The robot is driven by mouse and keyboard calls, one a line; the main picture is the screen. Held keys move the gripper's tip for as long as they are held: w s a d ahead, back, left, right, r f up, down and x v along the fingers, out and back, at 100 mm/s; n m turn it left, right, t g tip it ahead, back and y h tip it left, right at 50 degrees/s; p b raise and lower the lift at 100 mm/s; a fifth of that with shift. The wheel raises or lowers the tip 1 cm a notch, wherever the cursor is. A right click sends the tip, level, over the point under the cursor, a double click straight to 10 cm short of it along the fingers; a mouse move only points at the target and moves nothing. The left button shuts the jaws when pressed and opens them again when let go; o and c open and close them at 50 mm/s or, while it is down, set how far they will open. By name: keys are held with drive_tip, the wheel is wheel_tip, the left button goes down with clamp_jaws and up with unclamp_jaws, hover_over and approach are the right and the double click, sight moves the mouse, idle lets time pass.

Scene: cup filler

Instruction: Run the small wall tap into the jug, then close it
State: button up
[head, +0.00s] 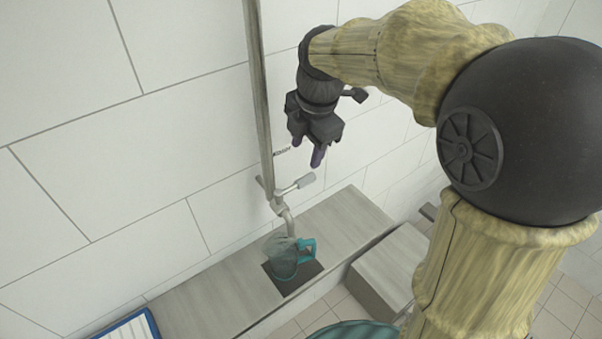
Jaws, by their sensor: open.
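The small wall tap (281,204) hangs at the lower end of a vertical pipe on the tiled wall. Its grey lever handle (297,186) points out to the right. The jug (284,258), clear with a teal handle and rim, stands under the spout on a dark square mat (302,279). Whether water runs or stands in the jug is too small to tell. My gripper (306,155) is open and empty, above and slightly right of the tap handle, apart from it, with its fingers pointing down.
The jug's mat lies on a grey ledge (206,300) along the wall. A grey block (388,268) stands to its right. A blue-edged white object (130,327) is at lower left, and a teal rounded thing (352,330) at the bottom. The vertical pipe (257,90) stands left of my gripper.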

sight(300, 181)
drive_tip(key=f, duration=0.3)
drive_tip(key=w+f+p, duration=0.1)
drive_tip(key=f, duration=0.3)
drive_tip(key=a+f+p, duration=0.1)
drive_tip(key=f, duration=0.3)
drive_tip(key=shift+w+a, duration=0.1)
drive_tip(key=shift+w, duration=0.3)
drive_tip(key=shift+c, duration=0.5)
clamp_jaws()
